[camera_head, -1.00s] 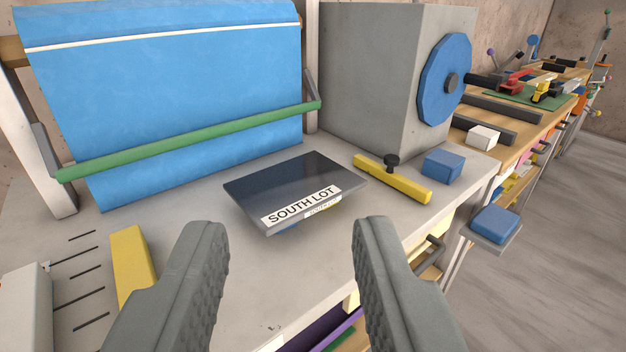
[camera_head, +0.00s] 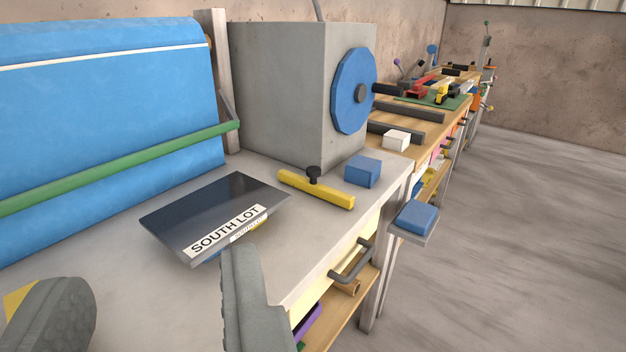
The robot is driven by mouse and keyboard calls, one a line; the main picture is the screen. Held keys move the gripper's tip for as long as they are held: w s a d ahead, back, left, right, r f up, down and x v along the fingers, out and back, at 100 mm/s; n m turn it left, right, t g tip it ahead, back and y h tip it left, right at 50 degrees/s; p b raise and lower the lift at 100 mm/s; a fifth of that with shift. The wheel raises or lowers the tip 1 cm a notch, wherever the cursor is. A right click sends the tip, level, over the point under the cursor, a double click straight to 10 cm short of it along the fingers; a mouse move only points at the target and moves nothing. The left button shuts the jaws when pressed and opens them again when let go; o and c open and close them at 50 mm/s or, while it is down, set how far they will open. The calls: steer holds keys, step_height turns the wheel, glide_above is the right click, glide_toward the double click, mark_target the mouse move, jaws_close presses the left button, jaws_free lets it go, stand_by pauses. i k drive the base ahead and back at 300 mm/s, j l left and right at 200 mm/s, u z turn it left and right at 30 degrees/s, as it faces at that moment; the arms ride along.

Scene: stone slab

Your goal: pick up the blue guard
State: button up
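Several blue things show, and I cannot tell for certain which is the guard. A large blue panel (camera_head: 100,100) with a white stripe stands at the left behind a green bar (camera_head: 110,170), cut off by the picture edge. A blue many-sided disc (camera_head: 350,85) is on the side of a grey housing (camera_head: 275,90). A blue block (camera_head: 362,171) sits on the slab near its right edge. Another blue block (camera_head: 416,217) rests on a small side shelf. My gripper (camera_head: 152,270) is open and empty at the lower left, in front of the dark SOUTH LOT plate.
The dark SOUTH LOT plate (camera_head: 205,208) lies tilted on the stone slab (camera_head: 120,275). A yellow bar with a black knob (camera_head: 320,190) lies beside it. A drawer handle (camera_head: 352,262) juts from the front. A wooden bench (camera_head: 440,128) stands behind; open floor lies right.

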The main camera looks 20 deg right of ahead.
mark_target(363, 171)
steer(key=i+l, duration=0.15)
steer(key=l, duration=0.2)
steer(key=i+l, duration=0.15)
steer(key=l, duration=0.15)
steer(key=i+l, duration=0.1)
steer(key=l, duration=0.25)
steer(key=i+l, duration=0.15)
steer(key=l, duration=0.15)
steer(key=i+l, duration=0.15)
steer(key=l, duration=0.2)
